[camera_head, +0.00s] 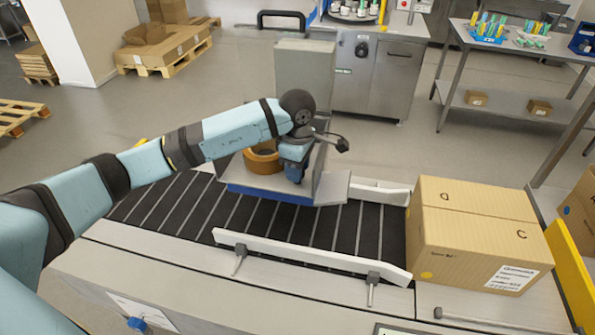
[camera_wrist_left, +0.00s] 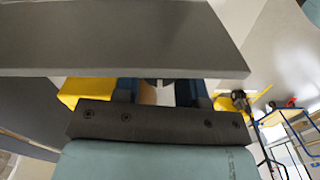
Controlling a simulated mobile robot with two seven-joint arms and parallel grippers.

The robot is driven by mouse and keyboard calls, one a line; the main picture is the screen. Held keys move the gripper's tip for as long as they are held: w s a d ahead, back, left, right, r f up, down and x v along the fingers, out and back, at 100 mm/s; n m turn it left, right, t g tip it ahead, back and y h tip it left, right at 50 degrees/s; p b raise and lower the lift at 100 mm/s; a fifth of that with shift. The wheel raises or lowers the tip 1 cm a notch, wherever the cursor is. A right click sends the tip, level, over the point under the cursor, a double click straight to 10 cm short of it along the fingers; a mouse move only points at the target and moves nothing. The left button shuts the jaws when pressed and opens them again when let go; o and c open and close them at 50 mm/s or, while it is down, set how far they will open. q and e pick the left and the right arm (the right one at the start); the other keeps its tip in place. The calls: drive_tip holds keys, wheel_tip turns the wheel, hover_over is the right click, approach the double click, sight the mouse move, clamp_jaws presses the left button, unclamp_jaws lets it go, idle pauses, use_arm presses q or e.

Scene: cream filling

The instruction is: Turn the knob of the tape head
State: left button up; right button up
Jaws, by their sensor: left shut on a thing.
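The tape head (camera_head: 330,185) is a grey metal unit on a blue base over the conveyor, with a brown tape roll (camera_head: 262,160) at its left. My left gripper (camera_head: 295,172) reaches down into it, right beside the tape roll. In the left wrist view its two blue fingers (camera_wrist_left: 156,92) are partly covered by a grey plate (camera_wrist_left: 120,40) of the tape head. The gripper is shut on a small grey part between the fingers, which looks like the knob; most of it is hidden. My right gripper is not in view.
The black roller conveyor (camera_head: 190,205) runs below, with a white guide rail (camera_head: 310,255) in front. A closed cardboard box (camera_head: 475,235) stands at the conveyor's right end. A steel cabinet (camera_head: 375,80) and a work table (camera_head: 520,45) stand behind.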

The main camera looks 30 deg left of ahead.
use_arm(q)
drive_tip(key=o, duration=0.7)
drive_tip(key=shift+c, duration=0.2)
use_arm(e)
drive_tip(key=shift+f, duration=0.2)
use_arm(q)
wheel_tip(320, 180, up, 14)
drive_tip(key=b, duration=0.2)
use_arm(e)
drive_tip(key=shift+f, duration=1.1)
use_arm(q)
drive_tip(key=shift+f, duration=0.1)
